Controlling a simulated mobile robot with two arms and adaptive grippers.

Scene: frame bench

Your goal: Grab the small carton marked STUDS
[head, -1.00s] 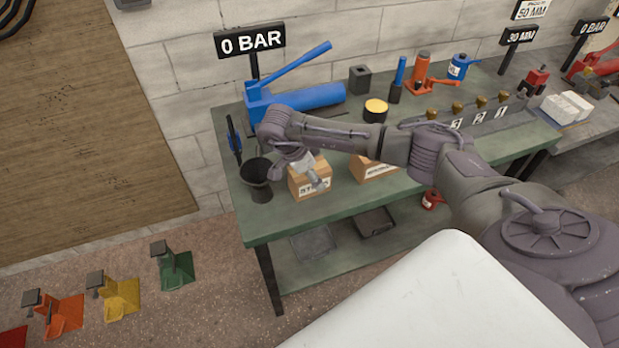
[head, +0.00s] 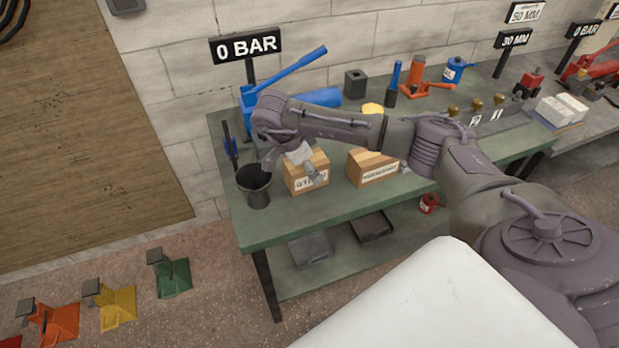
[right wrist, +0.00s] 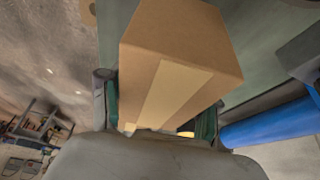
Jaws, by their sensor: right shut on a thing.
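The small carton marked STUDS (head: 293,177) is a brown cardboard box at the front left of the green bench, beside a black bucket. Its label is partly covered by my gripper in the head view. My right gripper (head: 311,169) reaches over the carton from above and is shut on it. In the right wrist view the carton (right wrist: 185,45) fills the space between the fingers (right wrist: 157,112), with a paler tape strip along it. The carton appears slightly raised off the bench top. My left gripper is not in view.
The black bucket (head: 257,187) stands close left of the carton. A second labelled carton (head: 371,168) stands close right. The bench front edge (head: 330,225) is clear.

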